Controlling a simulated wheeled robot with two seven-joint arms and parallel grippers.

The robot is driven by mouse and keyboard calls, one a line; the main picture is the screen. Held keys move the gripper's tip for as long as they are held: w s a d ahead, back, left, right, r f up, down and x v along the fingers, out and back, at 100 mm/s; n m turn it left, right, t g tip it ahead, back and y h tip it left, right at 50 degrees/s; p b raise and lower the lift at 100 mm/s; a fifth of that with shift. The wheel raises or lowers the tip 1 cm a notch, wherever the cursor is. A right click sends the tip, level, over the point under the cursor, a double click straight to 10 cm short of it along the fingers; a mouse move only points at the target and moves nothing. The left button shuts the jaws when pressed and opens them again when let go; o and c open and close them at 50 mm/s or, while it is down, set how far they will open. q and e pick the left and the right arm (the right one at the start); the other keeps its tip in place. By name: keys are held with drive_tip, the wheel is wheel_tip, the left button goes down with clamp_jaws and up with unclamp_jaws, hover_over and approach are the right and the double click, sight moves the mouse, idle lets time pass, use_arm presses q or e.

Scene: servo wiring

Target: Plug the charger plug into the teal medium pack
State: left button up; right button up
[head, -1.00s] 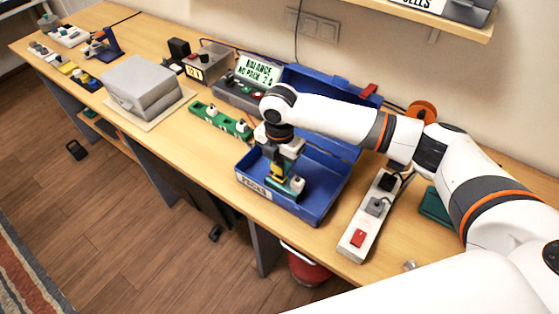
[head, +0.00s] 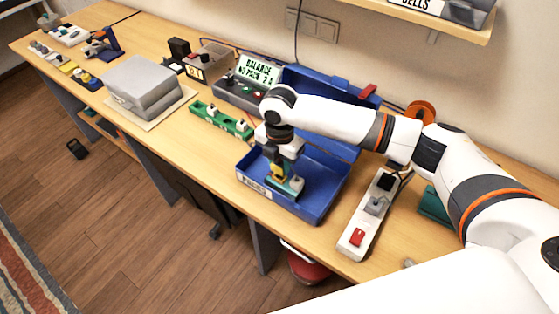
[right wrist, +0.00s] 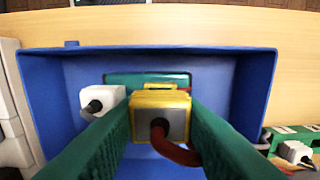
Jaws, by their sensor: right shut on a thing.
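My right gripper (head: 279,166) points down into the blue bin (head: 325,200). It is shut on the yellow charger plug (right wrist: 160,115), which has a grey face and a red cable; the plug also shows in the head view (head: 277,172). The teal pack (right wrist: 125,78) lies in the bin beneath the plug, partly hidden by it, and shows low in the head view (head: 296,193). A white plug (right wrist: 102,100) sits beside the yellow plug, at the pack's left end. Whether the yellow plug touches the pack is hidden. My left gripper is out of view.
The bin walls stand close around my right gripper. A white power strip (head: 354,236) lies right of the bin. A green strip with plugs (head: 222,119) lies to its left, and a grey charger with a lit display (head: 258,69) stands behind. A grey case (head: 143,87) sits farther left.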

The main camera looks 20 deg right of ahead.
sight(279, 163)
drive_tip(key=shift+p, duration=0.4)
drive_tip(key=shift+f+b, duration=0.65)
drive_tip(key=shift+f, duration=0.7)
drive_tip(key=o, duration=1)
drive_tip(key=shift+o, duration=0.2)
wheel_tip(279, 163, up, 12)
drive_tip(key=shift+b, duration=1.05)
